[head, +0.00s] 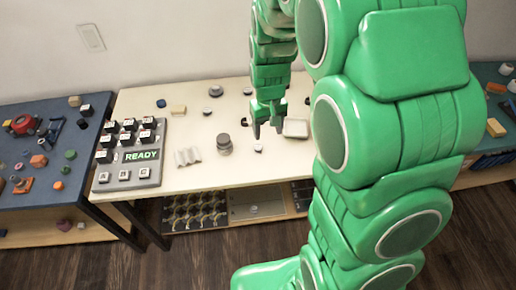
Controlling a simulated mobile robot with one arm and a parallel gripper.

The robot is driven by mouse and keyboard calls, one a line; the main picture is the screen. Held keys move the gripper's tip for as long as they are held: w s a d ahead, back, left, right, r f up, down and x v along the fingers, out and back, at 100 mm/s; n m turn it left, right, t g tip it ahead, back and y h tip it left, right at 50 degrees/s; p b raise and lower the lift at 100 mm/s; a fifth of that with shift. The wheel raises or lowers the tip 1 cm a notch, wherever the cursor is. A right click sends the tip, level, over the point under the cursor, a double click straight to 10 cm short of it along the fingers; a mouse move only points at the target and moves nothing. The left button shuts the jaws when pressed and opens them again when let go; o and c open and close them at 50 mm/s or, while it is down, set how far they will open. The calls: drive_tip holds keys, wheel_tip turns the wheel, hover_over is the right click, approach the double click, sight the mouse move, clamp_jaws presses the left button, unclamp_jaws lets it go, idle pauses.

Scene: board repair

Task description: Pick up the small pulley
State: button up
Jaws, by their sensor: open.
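My green gripper (268,130) is over the white table (190,115), its fingers pointing down and apart, with nothing seen between them. A small pale part with a dark side (258,147) lies on the table just below and left of the fingertips. A small round grey part (215,90) lies farther back, and a dark one (247,120) lies left of the gripper. I cannot tell from this view which of these is the small pulley. My arm covers the table's right part.
A grey stepped weight (224,144), a ribbed pale block (187,157) and a shallow pale tray (296,128) stand nearby. A grey button panel reading READY (130,155) is at the left edge. A blue table (40,165) with loose parts adjoins.

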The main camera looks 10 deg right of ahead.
hover_over(258, 148)
drive_tip(key=shift+n, duration=0.3)
wheel_tip(258, 148, down, 8)
drive_tip(key=shift+f, duration=3.95)
drive_tip(key=shift+d, duration=0.1)
drive_tip(key=c, duration=1.1)
